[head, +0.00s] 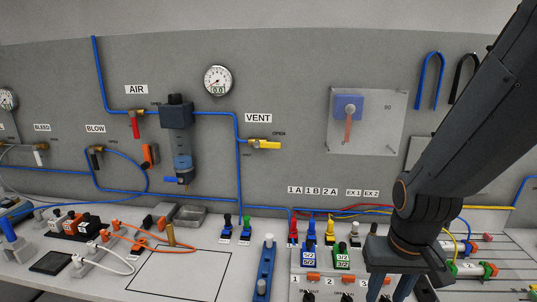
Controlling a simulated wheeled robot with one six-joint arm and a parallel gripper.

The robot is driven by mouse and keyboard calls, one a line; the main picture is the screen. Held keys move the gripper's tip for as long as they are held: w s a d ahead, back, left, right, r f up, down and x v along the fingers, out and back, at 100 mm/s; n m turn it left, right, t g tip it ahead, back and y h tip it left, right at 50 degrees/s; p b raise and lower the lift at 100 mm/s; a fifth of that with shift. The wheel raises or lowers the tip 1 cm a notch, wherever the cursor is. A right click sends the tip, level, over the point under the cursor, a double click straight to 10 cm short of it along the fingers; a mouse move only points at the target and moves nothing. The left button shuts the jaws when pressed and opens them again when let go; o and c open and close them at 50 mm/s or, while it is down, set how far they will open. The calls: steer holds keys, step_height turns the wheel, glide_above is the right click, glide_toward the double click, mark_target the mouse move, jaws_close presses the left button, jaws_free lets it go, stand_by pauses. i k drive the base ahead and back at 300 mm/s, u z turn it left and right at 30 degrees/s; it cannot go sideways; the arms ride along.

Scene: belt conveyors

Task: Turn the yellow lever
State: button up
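The yellow lever (266,145) is on a brass valve under the VENT label (258,118) on the grey back panel. It lies level, pointing right, just below the small OPEN marking. The blue air line comes to this valve from the left and runs on downward. My gripper (391,291) is at the bottom right, low over the bench and well to the right of and below the lever. Its two fingers point down and stand apart, with nothing visible between them. Their tips are cut off by the frame's lower edge.
A red lever (135,128) sits under the AIR label, left of the filter unit (178,140). A gauge (217,80) is above. Coloured fittings and hoses crowd the bench below. The panel around the lever is mostly clear.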

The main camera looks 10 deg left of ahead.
mark_target(256, 144)
steer(key=z, duration=0.05)
steer(key=k, duration=0.25)
steer(key=z, duration=2.55)
steer(key=k, duration=1.05)
steer(key=u, duration=2.1)
steer(key=i, duration=0.5)
steer(key=z, duration=0.05)
